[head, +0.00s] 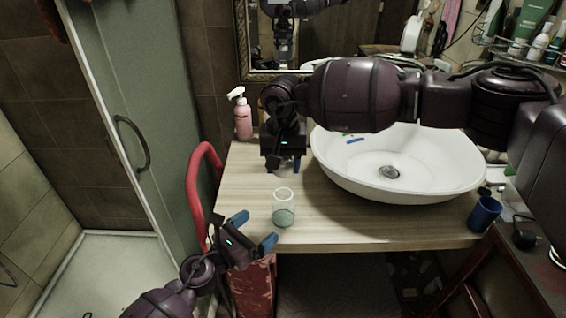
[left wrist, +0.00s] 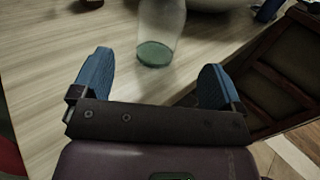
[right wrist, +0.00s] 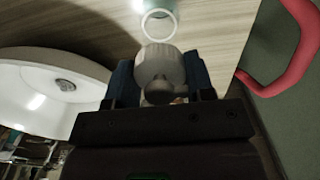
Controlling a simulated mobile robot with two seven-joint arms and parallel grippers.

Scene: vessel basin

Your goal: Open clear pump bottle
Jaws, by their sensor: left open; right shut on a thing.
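The clear bottle (head: 284,208) stands upright near the counter's front edge, with some greenish content at its bottom. Its round mouth shows open in the right wrist view (right wrist: 159,24), with no pump on it. My right gripper (head: 283,168) is above and behind the bottle. In the right wrist view it is shut on a whitish pump cap (right wrist: 160,66) with a dark rounded part, apart from the bottle. My left gripper (head: 253,230) is open and empty, low at the bottle's left. In the left wrist view the bottle (left wrist: 160,30) stands just beyond the spread blue fingers.
A white basin (head: 340,172) takes up the counter's right side. A pink pump bottle (head: 243,120) stands at the back left. A blue cup (head: 485,214) is at the right. A red curved rail (head: 196,190) runs along the counter's left edge. The wooden counter (head: 240,185) is clear around the bottle.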

